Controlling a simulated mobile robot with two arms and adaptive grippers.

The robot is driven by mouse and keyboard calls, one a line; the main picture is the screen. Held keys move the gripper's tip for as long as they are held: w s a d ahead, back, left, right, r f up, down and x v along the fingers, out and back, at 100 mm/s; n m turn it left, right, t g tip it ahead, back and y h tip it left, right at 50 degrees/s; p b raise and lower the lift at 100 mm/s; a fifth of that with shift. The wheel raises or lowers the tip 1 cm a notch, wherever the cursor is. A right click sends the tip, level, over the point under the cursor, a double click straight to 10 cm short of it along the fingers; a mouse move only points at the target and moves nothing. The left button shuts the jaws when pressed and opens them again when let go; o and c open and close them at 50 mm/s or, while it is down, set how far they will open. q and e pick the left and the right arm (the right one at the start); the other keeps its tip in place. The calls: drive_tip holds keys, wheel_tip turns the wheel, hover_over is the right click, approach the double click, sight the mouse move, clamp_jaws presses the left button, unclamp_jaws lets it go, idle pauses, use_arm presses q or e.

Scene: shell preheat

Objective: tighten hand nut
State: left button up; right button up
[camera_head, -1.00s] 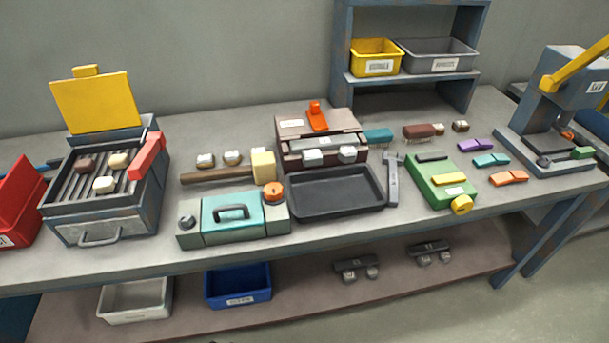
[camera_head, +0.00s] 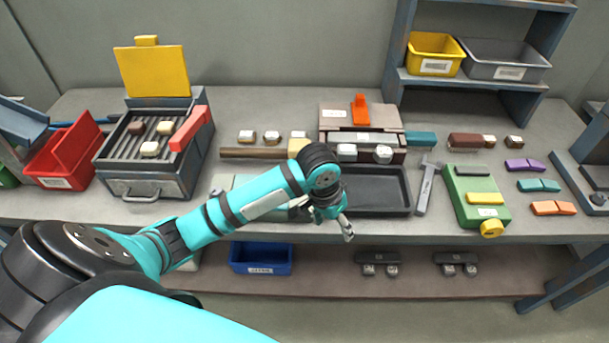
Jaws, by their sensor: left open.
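No part is clearly marked as the hand nut. A round yellow knob (camera_head: 491,228) sits on the front end of the green device (camera_head: 473,190) on the bench. The teal box (camera_head: 247,181) is mostly hidden behind my left arm, and its orange round knob cannot be seen now. My left gripper (camera_head: 345,229) is open and empty, pointing down over the bench's front edge, by the front left corner of the black tray (camera_head: 405,195). It is well left of the green device. My right gripper is not in view.
A clamp fixture with an orange lever (camera_head: 360,110) stands behind the tray. A hammer (camera_head: 428,185) lies between tray and green device. A grill-like box with a yellow lid (camera_head: 152,72) and a red bin (camera_head: 68,158) stand left. A blue bin (camera_head: 261,258) sits on the lower shelf.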

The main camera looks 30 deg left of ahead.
use_arm(q)
drive_tip(key=w+a+r+n+g+y, duration=0.1)
drive_tip(key=w+a+r+n, duration=0.15)
drive_tip(key=a+r, duration=0.6)
drive_tip(key=w+a+r+n+g+y, duration=0.1)
drive_tip(key=w+a+r+n, duration=0.3)
drive_tip(key=r, duration=0.7)
drive_tip(key=f, duration=0.5)
drive_tip(key=f+m+p, duration=0.1)
drive_tip(key=f, duration=0.5)
drive_tip(key=f+m+p, duration=0.1)
drive_tip(key=f, duration=0.5)
drive_tip(key=shift+s+a+f, duration=0.1)
drive_tip(key=shift+s+a, duration=0.15)
drive_tip(key=shift+s, duration=0.05)
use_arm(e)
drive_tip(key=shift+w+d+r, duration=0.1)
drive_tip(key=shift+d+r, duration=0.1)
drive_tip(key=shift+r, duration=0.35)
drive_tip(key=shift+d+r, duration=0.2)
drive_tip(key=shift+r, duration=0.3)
